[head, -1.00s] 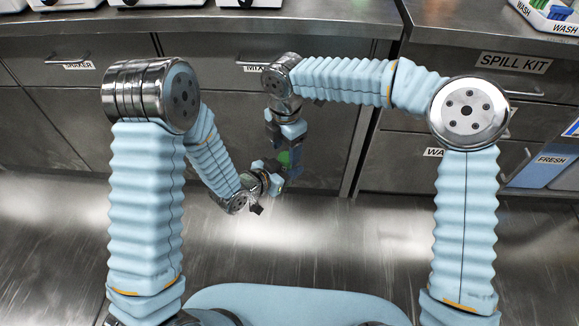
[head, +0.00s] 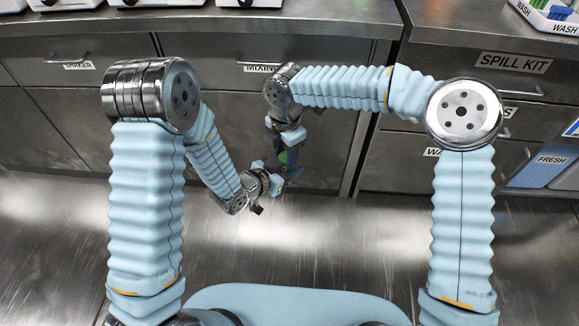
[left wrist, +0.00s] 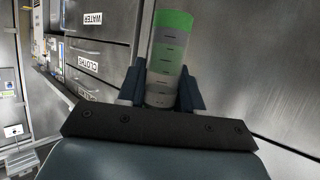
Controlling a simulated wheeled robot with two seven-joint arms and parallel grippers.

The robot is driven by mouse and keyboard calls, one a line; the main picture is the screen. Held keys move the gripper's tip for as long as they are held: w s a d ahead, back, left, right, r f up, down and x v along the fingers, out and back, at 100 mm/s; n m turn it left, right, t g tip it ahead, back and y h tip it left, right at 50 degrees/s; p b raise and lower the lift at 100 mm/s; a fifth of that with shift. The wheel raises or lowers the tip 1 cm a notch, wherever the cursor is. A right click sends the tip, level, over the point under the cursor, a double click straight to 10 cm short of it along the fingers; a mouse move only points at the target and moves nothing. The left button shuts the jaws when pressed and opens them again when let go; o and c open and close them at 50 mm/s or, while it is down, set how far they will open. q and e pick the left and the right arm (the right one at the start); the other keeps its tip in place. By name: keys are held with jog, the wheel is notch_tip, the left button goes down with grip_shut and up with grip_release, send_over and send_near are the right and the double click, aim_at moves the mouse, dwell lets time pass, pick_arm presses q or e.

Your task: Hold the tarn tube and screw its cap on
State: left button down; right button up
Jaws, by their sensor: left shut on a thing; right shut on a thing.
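The tarn tube (left wrist: 165,62) is a clear, marked cylinder with a green end, in the left wrist view. My left gripper (left wrist: 160,92) is shut on it, with a dark finger on each side. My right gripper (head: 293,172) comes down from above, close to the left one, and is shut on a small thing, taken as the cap.
A steel bench (head: 330,22) with drawers below stands behind the arms. A white WASH tray (head: 548,18) and a SPILL KIT drawer (head: 513,63) are at the right. The floor (head: 330,240) near me is clear.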

jog(key=shift+m, duration=0.7)
jog(key=o, duration=1.2)
jog(key=shift+o, duration=0.2)
jog(key=shift+r, duration=0.1)
notch_tip(320, 180, up, 12)
jog(key=shift+f, duration=0.2)
